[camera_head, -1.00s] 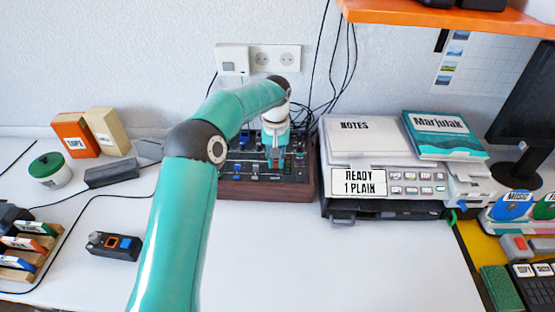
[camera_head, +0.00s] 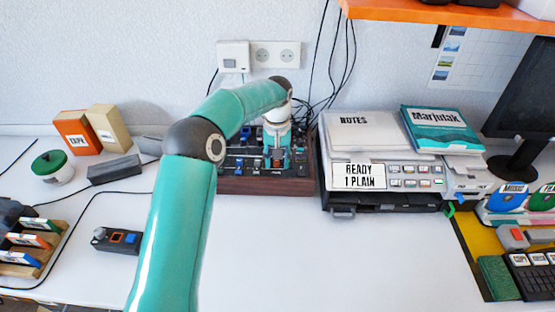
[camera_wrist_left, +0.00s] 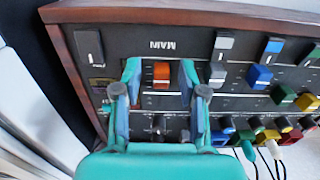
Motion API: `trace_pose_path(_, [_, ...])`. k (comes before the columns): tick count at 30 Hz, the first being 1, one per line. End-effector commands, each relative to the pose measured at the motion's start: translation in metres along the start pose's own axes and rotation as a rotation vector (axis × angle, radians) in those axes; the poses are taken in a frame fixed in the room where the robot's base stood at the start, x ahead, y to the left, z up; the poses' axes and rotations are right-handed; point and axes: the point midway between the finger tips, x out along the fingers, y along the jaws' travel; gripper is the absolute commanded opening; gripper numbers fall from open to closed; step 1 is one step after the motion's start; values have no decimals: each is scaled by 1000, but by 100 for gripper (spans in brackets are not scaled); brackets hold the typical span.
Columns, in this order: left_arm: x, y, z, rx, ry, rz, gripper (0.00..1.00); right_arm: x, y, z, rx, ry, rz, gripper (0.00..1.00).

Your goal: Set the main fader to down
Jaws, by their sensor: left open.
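The mixer (camera_head: 262,187) is a black panel in a dark wooden case at the back of the desk. In the left wrist view its panel bears the word MAIN (camera_wrist_left: 162,46), upside down. The main fader's orange cap (camera_wrist_left: 161,75) sits close below that word in that view. My left gripper (camera_wrist_left: 160,82) is open, with one teal finger on each side of the orange cap; I cannot tell whether either touches it. In the head view my left gripper (camera_head: 277,158) is over the mixer's right part and hides the cap. My right gripper is not in view.
Grey, blue, green and yellow fader caps (camera_wrist_left: 260,77) stand to the right of the gripper in the wrist view, with several knobs and cables below them. A printer-like machine (camera_head: 390,178) stands close to the mixer's right.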

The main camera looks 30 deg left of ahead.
Motion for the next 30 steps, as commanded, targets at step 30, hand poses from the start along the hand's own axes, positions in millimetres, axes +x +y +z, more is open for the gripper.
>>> trace_pose_path(30, [-117,2,-2,1,-1,-1,42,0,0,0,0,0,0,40])
